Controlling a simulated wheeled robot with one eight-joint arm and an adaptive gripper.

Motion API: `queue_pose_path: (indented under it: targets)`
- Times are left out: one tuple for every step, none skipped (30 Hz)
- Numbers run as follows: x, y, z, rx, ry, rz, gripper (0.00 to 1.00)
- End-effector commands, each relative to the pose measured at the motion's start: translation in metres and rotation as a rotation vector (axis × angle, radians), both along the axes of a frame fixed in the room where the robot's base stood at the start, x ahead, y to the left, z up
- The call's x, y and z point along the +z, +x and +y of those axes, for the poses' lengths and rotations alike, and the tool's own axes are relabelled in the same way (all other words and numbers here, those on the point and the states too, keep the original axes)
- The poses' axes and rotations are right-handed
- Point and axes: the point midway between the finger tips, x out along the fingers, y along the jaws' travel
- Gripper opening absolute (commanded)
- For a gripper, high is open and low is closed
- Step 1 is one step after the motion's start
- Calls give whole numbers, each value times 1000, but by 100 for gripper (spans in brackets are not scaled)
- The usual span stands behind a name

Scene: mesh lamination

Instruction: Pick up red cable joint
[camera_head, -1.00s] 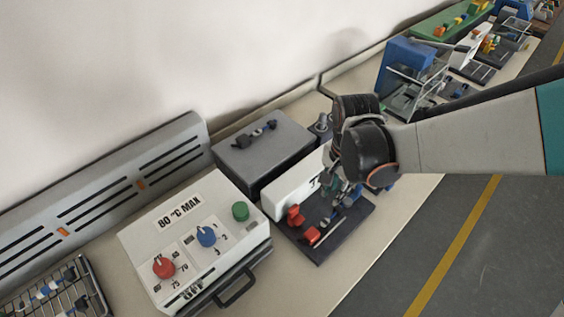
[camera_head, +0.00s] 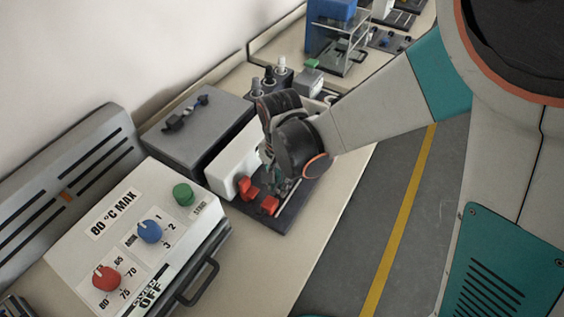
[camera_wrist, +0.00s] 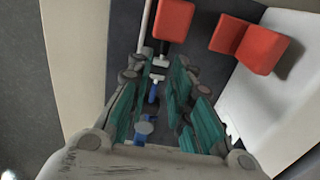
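Two red pieces are at the front of the dark fixture plate (camera_head: 286,222) in the head view; I cannot tell which is the red cable joint. One is a red block (camera_head: 270,205) by a thin pale rod, also in the wrist view (camera_wrist: 173,20). The other is an angled red piece (camera_head: 245,187) against the white block, also in the wrist view (camera_wrist: 250,45). My gripper (camera_head: 270,172) points down over the plate, close behind the red pieces. In the wrist view its teal fingers (camera_wrist: 160,85) are apart, with blue parts visible below and between them. Neither red piece is between the fingers.
The white block (camera_head: 228,165) stands along the plate's left side. A grey box (camera_head: 190,125) stands behind it. A control box (camera_head: 130,235) with knobs and a handle is at the left front. The table's right edge is close, with the floor beyond.

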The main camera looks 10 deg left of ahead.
Motion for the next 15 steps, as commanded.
queue_pose_path:
  targets:
    - [-12,0,0,0,0,0,20]
    - [-16,0,0,-1,0,0,20]
    - [-20,0,0,-1,0,0,20]
    - [-22,0,0,-1,0,0,20]
    - [-23,1,0,-1,0,0,20]
    - [-24,1,0,-1,0,0,20]
    - [-24,1,0,-1,0,0,20]
    - [-23,1,0,-1,0,0,20]
    - [-23,1,0,-1,0,0,20]
    - [-22,1,0,-1,0,0,20]
    - [-22,1,0,-1,0,0,20]
    - [-22,1,0,-1,0,0,20]
    - [-22,1,0,-1,0,0,13]
    - [-22,1,0,-1,0,0,6]
    - [-22,1,0,-1,0,0,0]
